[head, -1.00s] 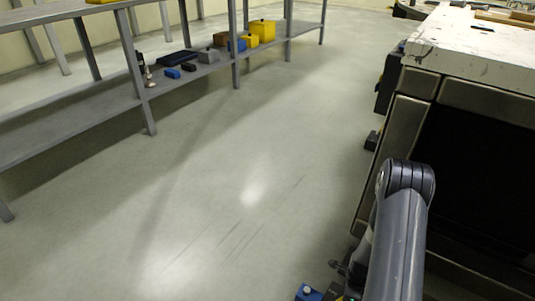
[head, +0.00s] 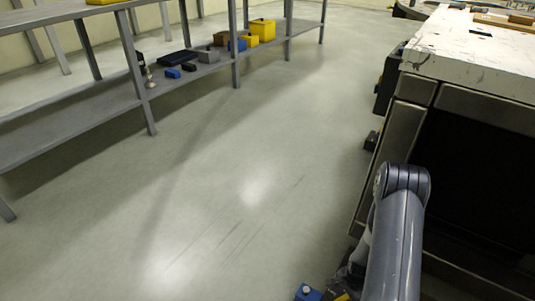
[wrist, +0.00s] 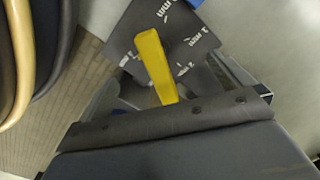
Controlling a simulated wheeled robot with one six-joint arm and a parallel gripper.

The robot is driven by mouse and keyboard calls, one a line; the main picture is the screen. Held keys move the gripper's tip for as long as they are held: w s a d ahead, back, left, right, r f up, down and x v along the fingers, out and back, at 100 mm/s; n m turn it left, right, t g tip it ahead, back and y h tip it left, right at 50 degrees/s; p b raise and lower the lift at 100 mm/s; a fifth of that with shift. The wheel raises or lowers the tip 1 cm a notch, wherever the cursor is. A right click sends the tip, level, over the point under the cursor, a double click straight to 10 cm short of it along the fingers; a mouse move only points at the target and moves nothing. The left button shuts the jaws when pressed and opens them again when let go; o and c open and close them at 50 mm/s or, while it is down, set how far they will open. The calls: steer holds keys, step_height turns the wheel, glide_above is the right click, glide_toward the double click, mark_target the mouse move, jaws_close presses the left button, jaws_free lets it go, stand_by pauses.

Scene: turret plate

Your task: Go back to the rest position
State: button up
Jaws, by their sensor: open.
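My arm link (head: 397,245), grey with a dark ribbed joint at its top, rises at the lower right of the head view. Dark parts of my own body show low beside it. The wrist view shows a yellow bar (wrist: 155,65) in front of a dark plate (wrist: 190,40) with white "mm" marks. Below the bar lies a dark strip with bolts. Curved tan and dark shapes fill the upper left corner, and I cannot tell what they are.
A white-topped bench (head: 475,48) stands close to the right of my arm. A grey shelf rack (head: 75,118) at the left holds blue, grey and yellow blocks. The floor (head: 240,150) between them is clear. A small blue block (head: 307,293) shows at the bottom edge.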

steer(key=n+p, duration=0.1)
steer(key=n, duration=0.5)
steer(key=shift+p, duration=0.35)
stand_by(0.3)
